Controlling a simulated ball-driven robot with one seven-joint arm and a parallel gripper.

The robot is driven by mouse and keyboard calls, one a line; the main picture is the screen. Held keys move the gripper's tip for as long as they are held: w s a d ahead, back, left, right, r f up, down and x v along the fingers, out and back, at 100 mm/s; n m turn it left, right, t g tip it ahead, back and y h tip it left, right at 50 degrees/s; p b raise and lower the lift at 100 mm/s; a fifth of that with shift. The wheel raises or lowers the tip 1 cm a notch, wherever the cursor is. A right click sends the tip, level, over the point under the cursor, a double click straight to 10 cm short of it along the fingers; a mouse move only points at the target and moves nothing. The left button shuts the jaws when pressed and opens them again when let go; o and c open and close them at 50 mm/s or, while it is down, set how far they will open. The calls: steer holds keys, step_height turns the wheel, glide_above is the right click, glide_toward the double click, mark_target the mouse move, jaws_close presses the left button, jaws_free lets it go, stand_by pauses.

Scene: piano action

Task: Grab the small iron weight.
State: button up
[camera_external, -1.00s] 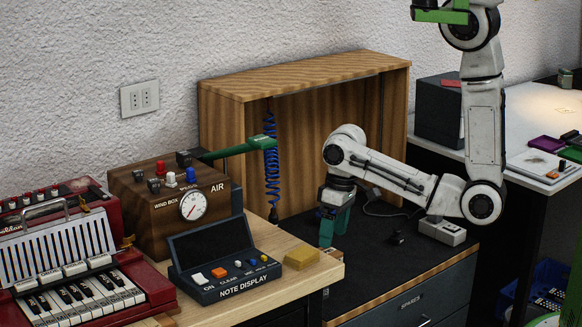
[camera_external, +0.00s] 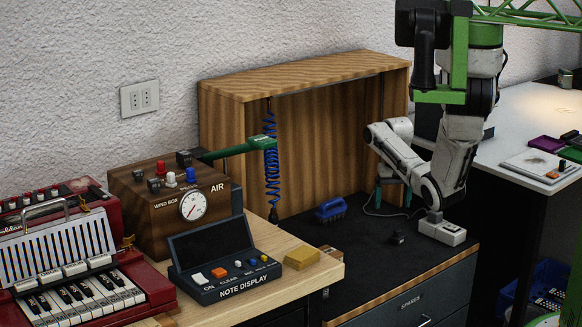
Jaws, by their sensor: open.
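A small dark lump (camera_external: 397,238), which looks like the iron weight, sits on the black worktop (camera_external: 365,270) in front of the wooden cabinet. It is too small to make out in detail. My gripper (camera_external: 393,199) is beyond and above it, towards the back right of the cabinet. Its two green fingers are apart with nothing seen between them. My forearm hides part of the gripper.
A blue brush-like block (camera_external: 330,209) lies left of my gripper. A grey box (camera_external: 441,231) with a cable stands right of the dark lump. The wooden cabinet (camera_external: 305,88) has side walls and a top. A blue coiled hose (camera_external: 271,175) hangs at its left.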

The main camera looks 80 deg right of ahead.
mark_target(398, 230)
steer(key=shift+s+d+f+m, duration=0.15)
steer(key=shift+s+d+f, duration=0.15)
steer(key=shift+s, duration=0.3)
steer(key=shift+s+d+f+m, duration=0.15)
steer(key=shift+s+d, duration=0.15)
steer(key=shift+s, duration=0.3)
step_height(398, 230, down, 4)
steer(key=shift+r+b, duration=0.15)
steer(key=shift+b, duration=0.5)
steer(key=shift+w+a+f+b, duration=0.1)
steer(key=shift+f+b, duration=0.35)
steer(key=shift+f, duration=1.15)
steer(key=shift+a+f+b, duration=0.1)
steer(key=shift+f+b, duration=0.35)
steer(key=shift+f, duration=1.1)
steer(key=shift+c, duration=0.3)
steer(key=c, duration=1.2)
steer(key=shift+c, duration=0.4)
steer(key=shift+r, duration=0.15)
